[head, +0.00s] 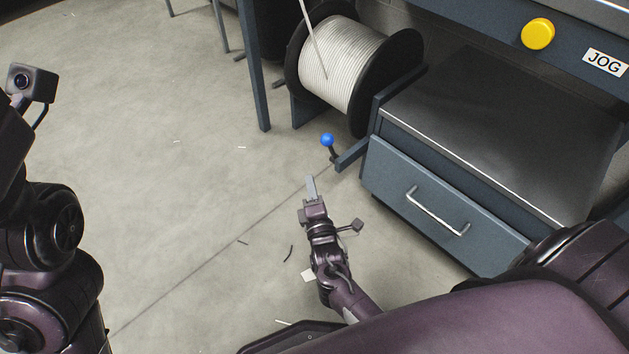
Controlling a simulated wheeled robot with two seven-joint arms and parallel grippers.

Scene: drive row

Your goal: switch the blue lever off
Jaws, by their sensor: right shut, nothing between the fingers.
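The blue lever (328,141) is a short dark stem with a blue ball on top. It stands at the end of a bracket at the left side of the drawer cabinet, with the ball up and the stem leaning slightly. My right gripper (311,187) is shut and empty, a little below and left of the lever in the picture, apart from it. My left arm shows at the left edge, but its gripper is not in view.
A cable spool (342,65) stands behind the lever. The drawer cabinet (440,204) with a metal handle is to the right. A yellow button (537,34) sits beside a JOG label (605,63). The floor (190,170) at left is mostly clear, with small scraps.

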